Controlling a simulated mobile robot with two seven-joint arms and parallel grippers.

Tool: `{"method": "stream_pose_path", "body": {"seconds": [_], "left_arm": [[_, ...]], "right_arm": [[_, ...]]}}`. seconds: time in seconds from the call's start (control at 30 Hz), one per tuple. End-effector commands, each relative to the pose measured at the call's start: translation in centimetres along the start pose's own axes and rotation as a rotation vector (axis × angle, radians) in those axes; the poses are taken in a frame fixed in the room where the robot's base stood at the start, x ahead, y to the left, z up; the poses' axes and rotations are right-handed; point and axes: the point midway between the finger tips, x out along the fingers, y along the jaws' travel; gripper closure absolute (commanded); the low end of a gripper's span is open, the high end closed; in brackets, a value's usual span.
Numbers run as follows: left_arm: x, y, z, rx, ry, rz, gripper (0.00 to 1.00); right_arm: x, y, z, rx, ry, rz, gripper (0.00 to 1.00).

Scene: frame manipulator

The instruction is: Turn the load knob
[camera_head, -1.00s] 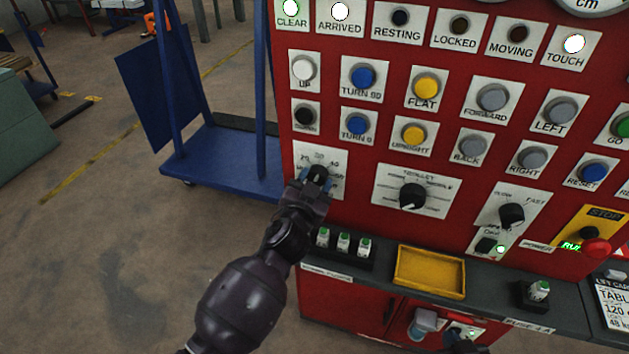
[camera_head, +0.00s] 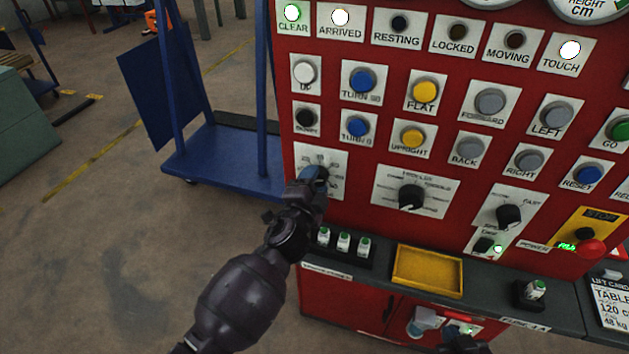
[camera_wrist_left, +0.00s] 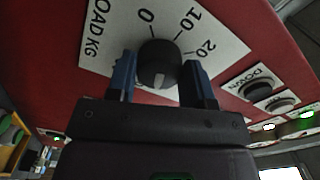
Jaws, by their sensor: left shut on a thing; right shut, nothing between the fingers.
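The load knob (camera_wrist_left: 158,66) is a round black knob with a pale mark on a white plate (camera_wrist_left: 205,30) labelled "LOAD KG", with 0, 10 and 20 readable. The plate also shows at the left of the red panel in the head view (camera_head: 334,190). My left gripper (camera_head: 316,176) is shut on the knob, with one blue finger on each side of it in the wrist view (camera_wrist_left: 160,80). In the head view the gripper hides most of the knob. What seems to be my right gripper (camera_head: 465,338) is a dark shape cut off at the bottom edge.
A larger black selector knob (camera_head: 411,197) sits right of the load knob. Rows of push buttons lie above. A dark ledge below bears small green-topped switches (camera_head: 343,242) and a yellow tray (camera_head: 428,272). A blue cart (camera_head: 225,160) stands left of the panel.

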Motion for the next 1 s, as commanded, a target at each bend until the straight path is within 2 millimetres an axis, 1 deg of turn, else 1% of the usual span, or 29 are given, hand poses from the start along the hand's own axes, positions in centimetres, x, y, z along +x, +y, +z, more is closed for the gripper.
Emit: {"method": "stream_pose_path", "body": {"seconds": [0.17,0.33,0.8,0.83,0.97,1.0], "left_arm": [[-0.03,0.09,0.05,0.073,-0.001,0.002,0.76],[-0.03,0.1,0.05,0.108,-0.001,0.002,0.76],[-0.04,0.13,0.07,0.118,-0.002,0.003,0.76],[-0.04,0.13,0.07,0.118,-0.002,0.003,0.48],[-0.03,0.09,0.05,0.117,-0.001,0.002,0.28],[-0.03,0.08,0.05,0.117,-0.001,0.002,0.27]], "right_arm": [[0.04,0.0,-0.33,-0.001,0.004,-0.001,1.0],[-0.04,0.03,-0.29,-0.001,0.003,0.0,1.0],[-0.58,0.15,0.55,0.0,-0.014,0.002,1.0],[-0.57,0.15,0.55,0.0,-0.014,0.002,1.0],[-0.52,0.14,0.44,-0.001,-0.012,0.002,1.0],[-0.48,0.13,0.38,-0.001,-0.01,0.002,1.0]]}}
